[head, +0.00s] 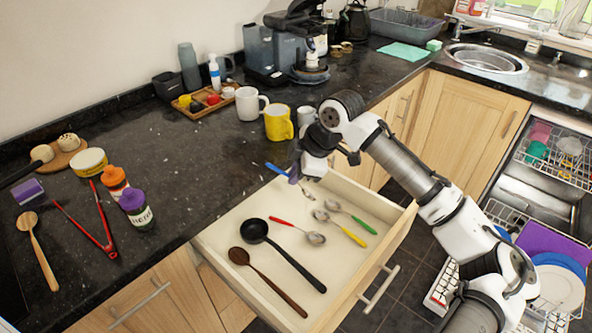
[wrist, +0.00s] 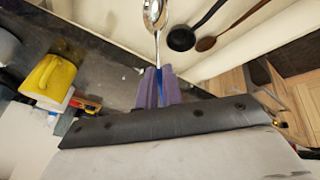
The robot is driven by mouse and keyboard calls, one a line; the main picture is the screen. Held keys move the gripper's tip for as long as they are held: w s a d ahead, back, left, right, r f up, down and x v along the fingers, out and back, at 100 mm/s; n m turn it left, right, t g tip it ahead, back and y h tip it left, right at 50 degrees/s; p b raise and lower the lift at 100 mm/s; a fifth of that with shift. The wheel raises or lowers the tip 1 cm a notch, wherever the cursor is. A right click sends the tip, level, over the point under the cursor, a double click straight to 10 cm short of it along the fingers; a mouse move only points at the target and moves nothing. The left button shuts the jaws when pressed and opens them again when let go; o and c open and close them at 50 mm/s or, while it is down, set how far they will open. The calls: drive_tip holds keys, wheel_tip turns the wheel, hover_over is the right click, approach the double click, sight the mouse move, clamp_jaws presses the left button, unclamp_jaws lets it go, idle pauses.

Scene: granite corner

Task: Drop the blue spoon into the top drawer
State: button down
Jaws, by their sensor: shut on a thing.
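The blue spoon has a blue handle (head: 274,168) and a metal bowl (head: 308,194). My gripper (head: 294,176) is shut on its handle, near the counter's edge and above the back part of the open top drawer (head: 218,225). In the wrist view the purple fingertips (wrist: 156,88) clasp the blue handle, and the metal bowl (wrist: 155,14) points away from them. The drawer holds a black ladle (head: 255,231), a brown wooden spoon (head: 240,257), and spoons with red (head: 282,222), yellow (head: 350,236) and green (head: 360,223) handles.
A yellow mug (head: 278,124) and a white mug (head: 247,104) stand on the counter behind my gripper. Red tongs (head: 100,220) and bottles lie or stand at the left. An open dishwasher (head: 545,215) is at the right.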

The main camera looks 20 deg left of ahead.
drive_tip(key=shift+f, duration=0.35)
drive_tip(key=c, duration=1.5)
unclamp_jaws()
drive_tip(key=b+v, duration=0.2)
drive_tip(key=v, duration=1.2)
drive_tip(key=shift+b, duration=0.35)
drive_tip(key=shift+d+f, duration=0.1)
